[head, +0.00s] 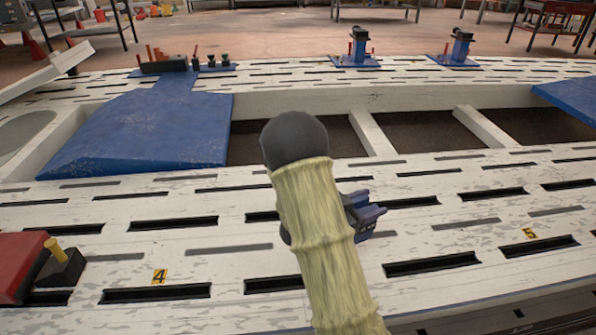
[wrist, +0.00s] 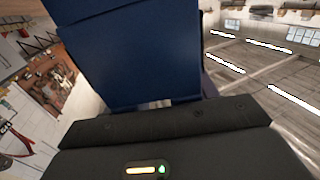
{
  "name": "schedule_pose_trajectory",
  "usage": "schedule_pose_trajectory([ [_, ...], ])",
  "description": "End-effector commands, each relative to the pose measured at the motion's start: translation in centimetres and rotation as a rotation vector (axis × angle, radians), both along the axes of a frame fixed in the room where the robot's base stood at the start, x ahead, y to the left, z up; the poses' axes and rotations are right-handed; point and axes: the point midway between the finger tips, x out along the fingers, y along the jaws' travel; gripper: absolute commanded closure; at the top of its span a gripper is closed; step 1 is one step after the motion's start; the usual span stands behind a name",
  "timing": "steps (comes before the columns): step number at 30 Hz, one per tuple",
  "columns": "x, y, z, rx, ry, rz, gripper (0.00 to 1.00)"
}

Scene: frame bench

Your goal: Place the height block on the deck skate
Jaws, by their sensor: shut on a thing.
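A blue block (wrist: 130,50), which I take to be the height block, fills the upper middle of the wrist view. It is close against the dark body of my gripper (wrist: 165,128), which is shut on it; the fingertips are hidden. In the head view my arm, in a pale yellow sleeve, covers most of the gripper area. A small blue piece (head: 364,213) shows at the arm's right side, over the white deck; I cannot tell whether it is the held block. I cannot tell for certain which thing is the deck skate.
The white slotted deck (head: 440,235) spreads around my arm. A red unit (head: 20,262) with a black part and yellow peg sits at left. A blue ramp-like plate (head: 145,130) lies behind. Two blue stands (head: 357,48) (head: 459,48) are at the back. Dark openings lie between the beams.

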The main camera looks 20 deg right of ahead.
Motion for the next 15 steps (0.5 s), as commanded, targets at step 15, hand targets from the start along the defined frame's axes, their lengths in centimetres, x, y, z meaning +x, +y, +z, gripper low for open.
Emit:
schedule_pose_trajectory([
  [15,9.2,17.2,-2.5,-0.002,0.007,0.920,1.00],
])
